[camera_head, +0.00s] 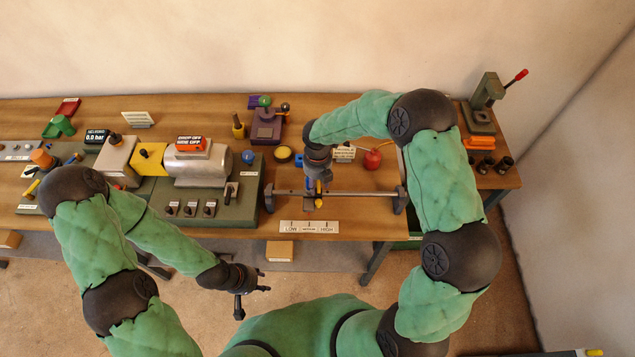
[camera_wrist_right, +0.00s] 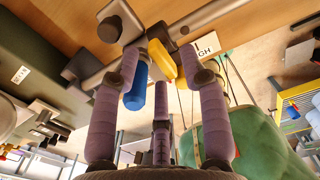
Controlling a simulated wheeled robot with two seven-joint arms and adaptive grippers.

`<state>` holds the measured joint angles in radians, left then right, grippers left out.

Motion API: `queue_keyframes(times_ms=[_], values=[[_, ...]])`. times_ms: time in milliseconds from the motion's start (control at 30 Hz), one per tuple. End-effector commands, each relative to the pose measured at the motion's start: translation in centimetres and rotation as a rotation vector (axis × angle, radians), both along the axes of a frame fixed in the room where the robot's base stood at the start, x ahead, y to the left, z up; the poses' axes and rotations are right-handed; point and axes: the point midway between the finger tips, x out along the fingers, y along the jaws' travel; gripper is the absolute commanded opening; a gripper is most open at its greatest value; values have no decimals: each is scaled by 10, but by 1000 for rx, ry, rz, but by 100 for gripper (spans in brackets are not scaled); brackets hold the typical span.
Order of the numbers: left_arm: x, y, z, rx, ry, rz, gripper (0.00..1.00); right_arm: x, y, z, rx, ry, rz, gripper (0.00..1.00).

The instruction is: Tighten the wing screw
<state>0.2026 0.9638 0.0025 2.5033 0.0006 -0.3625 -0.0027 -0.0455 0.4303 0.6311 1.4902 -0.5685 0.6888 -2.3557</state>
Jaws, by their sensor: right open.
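The wing screw appears as a blue wing (camera_wrist_right: 135,88) and a yellow wing (camera_wrist_right: 165,65) in the right wrist view, at a dark block on a grey rail (camera_wrist_right: 215,12). My right gripper (camera_head: 318,190) is over the rail (camera_head: 365,193) in the head view. Its fingers (camera_wrist_right: 158,75) are open, on either side of the wings; contact cannot be told. The head view shows small blue and yellow parts below this gripper, and the wrist partly hides the screw. My left gripper (camera_head: 254,292) is empty, its fingers apart, in front of the table.
A LOW, MEDIUM, HIGH scale plate (camera_head: 309,227) lies in front of the rail. A green machine base with a metal cylinder (camera_head: 200,166) stands to the left. A red round object (camera_head: 373,159) sits behind the rail. A green press (camera_head: 484,104) stands at the far right.

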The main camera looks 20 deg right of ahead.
Motion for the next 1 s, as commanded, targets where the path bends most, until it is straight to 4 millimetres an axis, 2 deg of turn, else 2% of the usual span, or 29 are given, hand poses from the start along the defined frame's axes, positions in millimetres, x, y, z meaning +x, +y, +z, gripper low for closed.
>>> queue_keyframes(times_ms=[367,400,533,567,767,1000], values=[[0,0,0,0,0,0,40,0,0,-7,0,0,-1,44],[0,0,0,0,0,0,40,0,0,-7,0,0,-1,41],[0,0,0,0,0,0,40,0,0,-7,0,0,-1,4],[0,0,0,0,0,0,40,0,0,-7,0,0,-1,0],[0,0,-1,0,0,0,40,0,0,-7,0,0,-11,0],[0,0,-4,0,0,0,40,1,0,-7,0,0,-121,0]])
